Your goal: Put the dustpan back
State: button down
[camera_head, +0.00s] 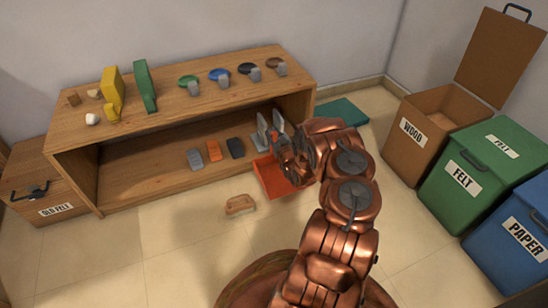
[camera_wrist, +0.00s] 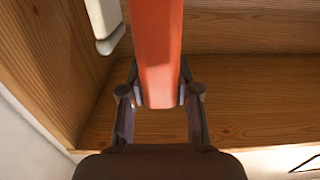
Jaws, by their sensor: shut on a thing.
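The orange-red dustpan (camera_head: 270,179) shows in the head view at the right end of the low shelf's front, partly hidden behind my arm. My gripper (camera_head: 284,148) is at the lower compartment's right end. In the wrist view an orange handle (camera_wrist: 157,50) runs down from the top edge between my two fingers (camera_wrist: 160,98), which are shut on it. My arm hides how this handle joins the pan, and I cannot tell whether the pan touches the floor.
The wooden shelf (camera_head: 75,145) holds grey, orange and dark blocks below. Grey upright pieces (camera_head: 263,128) stand close to my gripper. A wooden brush (camera_head: 240,204) lies on the floor. Wood (camera_head: 414,158), felt (camera_head: 455,190) and paper (camera_head: 512,240) bins stand right. Floor at left front is clear.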

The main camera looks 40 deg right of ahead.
notch_tip(320, 180, down, 7)
jog(key=b, duration=0.3)
jog(key=c, duration=0.8)
grip_release()
